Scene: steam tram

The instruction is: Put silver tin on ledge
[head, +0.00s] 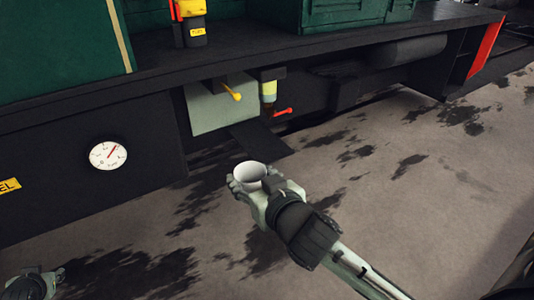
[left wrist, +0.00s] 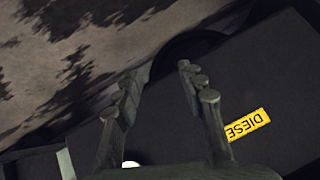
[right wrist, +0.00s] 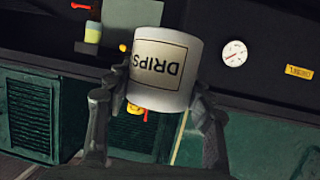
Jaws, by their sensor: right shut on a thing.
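The silver tin, pale and open-topped, shows in the head view (head: 249,173) and in the right wrist view (right wrist: 160,75), where its "DRIPS" label appears upside down. My right gripper (head: 250,182) is shut around the tin and holds it in front of the tram's side. A long dark ledge (head: 290,55) runs along the tram above and behind the tin. A small dark plate (head: 262,140) juts out lower, just behind the tin. My left gripper (left wrist: 160,95) has its fingers apart; it shows partly at the lower left of the head view (head: 42,280).
A yellow-and-black object (head: 193,30) with a red part stands on the long ledge. A pale panel with a yellow handle (head: 220,103), a yellow-green cylinder (head: 268,92) and a red lever (head: 283,111) are below it. A gauge (head: 108,155) is at left. Stained ground (head: 420,190) is open at right.

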